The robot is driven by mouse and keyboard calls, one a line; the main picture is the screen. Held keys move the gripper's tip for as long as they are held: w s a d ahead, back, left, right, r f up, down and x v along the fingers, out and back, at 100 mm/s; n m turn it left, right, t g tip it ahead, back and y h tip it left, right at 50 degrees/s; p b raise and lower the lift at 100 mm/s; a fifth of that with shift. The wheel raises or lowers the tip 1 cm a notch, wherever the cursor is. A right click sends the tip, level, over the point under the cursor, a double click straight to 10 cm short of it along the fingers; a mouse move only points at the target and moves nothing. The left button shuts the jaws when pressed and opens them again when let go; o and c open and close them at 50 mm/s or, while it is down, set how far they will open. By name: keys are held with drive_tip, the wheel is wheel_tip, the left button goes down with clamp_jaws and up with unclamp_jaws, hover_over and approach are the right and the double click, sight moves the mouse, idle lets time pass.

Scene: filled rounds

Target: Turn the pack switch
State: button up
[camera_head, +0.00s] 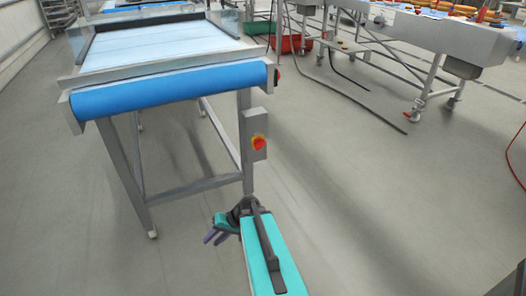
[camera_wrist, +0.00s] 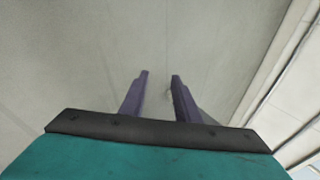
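The pack switch, a red rotary knob on a yellow plate (camera_head: 258,142), is on a grey box (camera_head: 252,122) fixed to the near right leg of the conveyor table. It does not show in the wrist view. My gripper (camera_head: 215,238) is below and to the left of the switch in the head view, apart from it. In the wrist view its two purple fingers (camera_wrist: 159,82) stand apart with nothing between them, over bare grey floor. The knob's exact angle is too small to tell.
The conveyor (camera_head: 165,52) with a blue end roller (camera_head: 170,92) stands at the left on metal legs. A second machine (camera_head: 430,32) stands at the back right, with dark cables (camera_head: 365,108) on the floor. Red and green bins (camera_head: 290,42) stand behind.

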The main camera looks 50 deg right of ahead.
drive_tip(key=w+d+r+m+t+b, duration=0.25)
drive_tip(key=d+r, duration=0.25)
drive_tip(key=d, duration=0.5)
drive_tip(key=m+t+h+b, duration=0.35)
drive_tip(key=t+h, duration=0.25)
drive_tip(key=t, duration=0.2)
approach(262, 146)
drive_tip(key=shift+n, duration=0.5)
drive_tip(key=v, duration=0.4)
drive_tip(key=shift+s+a+r, duration=0.2)
drive_tip(key=shift+s+r, duration=0.05)
drive_tip(key=shift+s, duration=0.05)
drive_tip(key=shift+w, duration=0.1)
drive_tip(key=b+x, duration=0.3)
drive_tip(key=x, duration=1)
drive_tip(key=shift+w+d+f, duration=0.1)
drive_tip(key=shift+w+f, duration=0.05)
drive_tip(key=shift+w, duration=0.15)
drive_tip(key=shift+c, duration=0.2)
drive_tip(key=shift+b, duration=0.3)
clamp_jaws()
